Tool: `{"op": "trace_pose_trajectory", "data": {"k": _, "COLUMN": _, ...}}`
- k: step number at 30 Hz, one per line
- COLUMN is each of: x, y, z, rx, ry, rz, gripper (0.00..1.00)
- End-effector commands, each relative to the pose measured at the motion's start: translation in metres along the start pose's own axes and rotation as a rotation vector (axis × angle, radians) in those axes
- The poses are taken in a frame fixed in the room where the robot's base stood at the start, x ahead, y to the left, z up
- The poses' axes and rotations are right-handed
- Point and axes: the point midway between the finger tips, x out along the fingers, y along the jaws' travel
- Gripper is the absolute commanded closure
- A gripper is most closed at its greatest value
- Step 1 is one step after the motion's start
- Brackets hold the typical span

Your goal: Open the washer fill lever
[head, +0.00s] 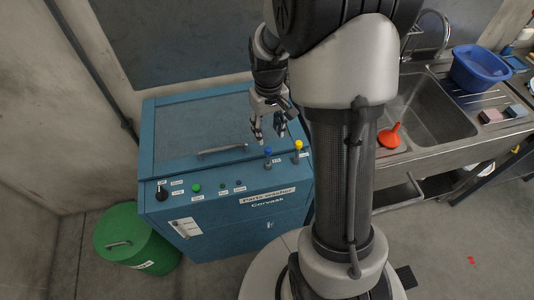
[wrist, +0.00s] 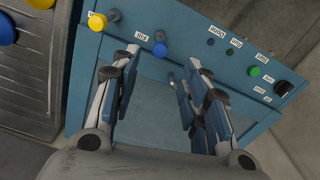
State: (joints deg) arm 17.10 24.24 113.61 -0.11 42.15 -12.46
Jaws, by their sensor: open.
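The parts washer (head: 200,127) is a blue cabinet with a sloped front panel. Its fill lever has a blue knob (head: 268,150) and stands toward the panel's right end. In the wrist view the blue knob (wrist: 160,49) sits beside a label that seems to read FILL. My gripper (head: 269,135) is open and empty, above and just behind the blue knob in the head view. In the wrist view the knob shows just beyond and between the fingertips (wrist: 163,68), apart from them. The lever's stem is mostly hidden there.
A yellow-knobbed lever (head: 298,145) stands close to the right of the fill lever. A lid handle (head: 222,150), a green button (head: 196,187) and a black switch (head: 161,193) are to the left. A sink (head: 435,112) with an orange funnel (head: 390,136) is at right; a green bin (head: 130,240) is at left.

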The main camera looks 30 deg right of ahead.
Motion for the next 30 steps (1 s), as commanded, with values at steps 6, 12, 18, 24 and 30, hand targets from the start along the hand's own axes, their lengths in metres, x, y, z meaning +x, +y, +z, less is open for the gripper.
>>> {"op": "trace_pose_trajectory", "data": {"k": 6, "x": 0.053, "y": 0.000, "z": 0.002, "rx": 0.003, "ry": -0.006, "rz": -0.002, "gripper": 0.59}}
{"op": "trace_pose_trajectory", "data": {"k": 12, "x": 0.092, "y": 0.000, "z": 0.001, "rx": 0.004, "ry": -0.004, "rz": -0.002, "gripper": 0.59}}
{"op": "trace_pose_trajectory", "data": {"k": 18, "x": 0.115, "y": 0.000, "z": 0.001, "rx": 0.004, "ry": -0.001, "rz": -0.001, "gripper": 0.59}}
{"op": "trace_pose_trajectory", "data": {"k": 24, "x": 0.122, "y": 0.000, "z": 0.000, "rx": 0.004, "ry": 0.000, "rz": -0.001, "gripper": 0.59}}
{"op": "trace_pose_trajectory", "data": {"k": 30, "x": 0.121, "y": 0.000, "z": 0.000, "rx": 0.004, "ry": 0.000, "rz": -0.001, "gripper": 0.59}}
